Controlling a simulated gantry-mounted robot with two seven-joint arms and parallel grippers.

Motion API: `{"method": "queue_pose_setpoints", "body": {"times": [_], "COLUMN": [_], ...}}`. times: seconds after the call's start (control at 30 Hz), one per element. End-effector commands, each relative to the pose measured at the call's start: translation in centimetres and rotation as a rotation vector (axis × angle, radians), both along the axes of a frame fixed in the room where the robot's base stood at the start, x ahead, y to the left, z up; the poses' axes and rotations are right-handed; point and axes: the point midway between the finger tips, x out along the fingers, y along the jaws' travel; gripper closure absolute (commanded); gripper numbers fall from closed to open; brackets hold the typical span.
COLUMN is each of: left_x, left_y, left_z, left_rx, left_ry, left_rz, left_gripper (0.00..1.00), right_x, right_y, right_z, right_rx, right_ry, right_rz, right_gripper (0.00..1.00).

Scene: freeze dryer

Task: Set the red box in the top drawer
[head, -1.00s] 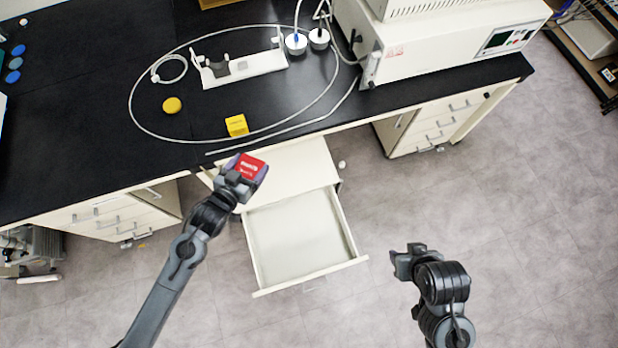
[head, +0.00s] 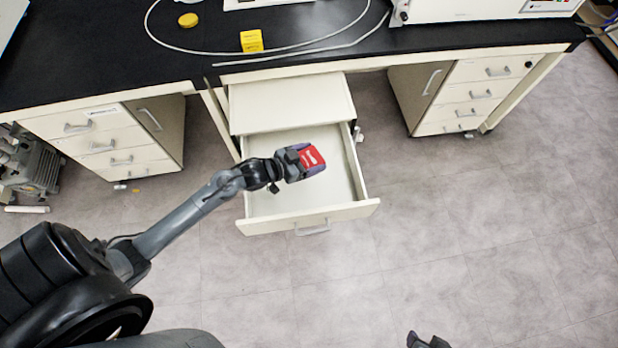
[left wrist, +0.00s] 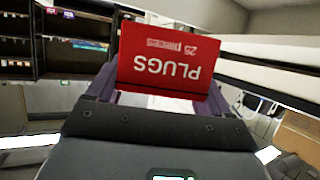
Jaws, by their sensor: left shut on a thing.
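The red box (head: 311,158) is held in my left gripper (head: 303,162), which is shut on it. In the head view the box shows over the open top drawer (head: 270,205); its height above the drawer floor is hard to tell. In the left wrist view the red box (left wrist: 165,62) stands between the purple-edged fingers, with the printed word "PLUGS" upside down. The drawer is pulled out under the bench and its visible floor is empty. My right gripper (head: 428,342) is only partly in view at the bottom edge, away from the drawer.
The black bench top (head: 100,50) runs behind the drawer. On it are a yellow box (head: 251,41), a yellow disc (head: 188,20) and a looped white tube. Drawer cabinets (head: 100,145) stand at both sides. The floor to the right of the drawer is clear.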

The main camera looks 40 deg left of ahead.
Motion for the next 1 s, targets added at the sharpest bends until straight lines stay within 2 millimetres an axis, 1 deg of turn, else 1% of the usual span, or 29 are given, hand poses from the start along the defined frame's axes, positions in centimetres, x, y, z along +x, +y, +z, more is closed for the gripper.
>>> {"method": "queue_pose_setpoints", "body": {"times": [0.03, 0.2, 0.27, 0.37, 0.6, 0.7, 0.87, 1.0], "left_x": [0.2, 0.5, 0.6, 0.6, 0.6, 0.6, 0.6, 0.6], "left_y": [0.3, 0.5, 0.5, 0.5, 0.4, 0.5, 0.4, 0.4], "left_z": [-1.5, -3.0, -3.3, -4.3, -8.1, -9.2, -9.9, -11.1], "left_rx": [0.001, 0.000, 0.000, -0.001, -0.001, -0.001, 0.000, 0.000], "left_ry": [-0.003, -0.002, -0.002, 0.000, 0.000, -0.001, -0.001, 0.000], "left_rz": [0.002, 0.004, 0.003, 0.004, 0.004, 0.004, 0.003, 0.003], "left_gripper": [0.51, 0.51, 0.51, 0.51, 0.51, 0.51, 0.51, 0.51], "right_x": [0.0, 0.3, 0.3, 0.4, 0.2, 0.1, 0.1, 0.1], "right_y": [0.0, 0.2, 0.2, 0.3, 0.2, 0.2, 0.0, -0.1], "right_z": [-1.8, -3.4, -3.7, -4.4, -6.1, -6.6, -6.8, -7.4], "right_rx": [0.001, 0.007, 0.008, 0.011, 0.009, 0.007, 0.001, -0.003], "right_ry": [-0.001, -0.007, -0.009, -0.010, -0.006, -0.005, -0.005, -0.005], "right_rz": [-0.001, -0.003, -0.005, -0.005, -0.006, -0.004, 0.000, 0.003], "right_gripper": [0.57, 0.57, 0.57, 0.57, 0.57, 0.57, 0.57, 0.57]}}
